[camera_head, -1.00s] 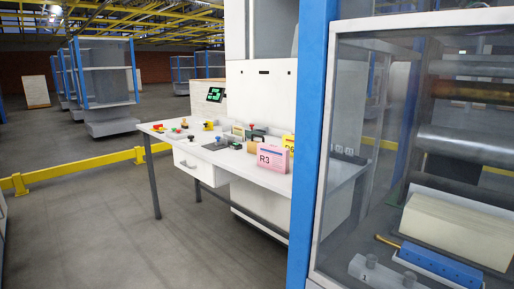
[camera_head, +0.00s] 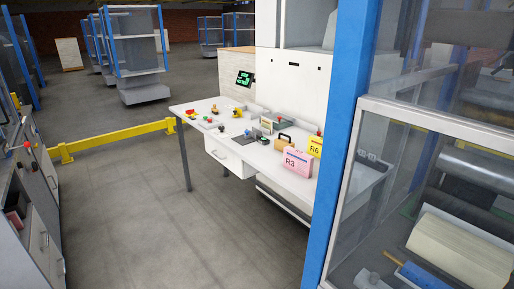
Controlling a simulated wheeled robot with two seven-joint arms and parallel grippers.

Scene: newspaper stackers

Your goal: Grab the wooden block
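A small tan-brown block-like object (camera_head: 284,140) stands on the white table (camera_head: 228,150), behind the pink R3 box. It looks like wood, but it is too small to be sure that it is the wooden block. Other small items stand close around it. Neither of my grippers is in view.
A pink box marked R3 (camera_head: 297,161) and a yellow box marked R6 (camera_head: 315,146) stand at the table's near right end. A blue post (camera_head: 341,150) and glazed machine stand at right. A grey cabinet (camera_head: 38,215) is at left. The floor (camera_head: 150,220) between is clear.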

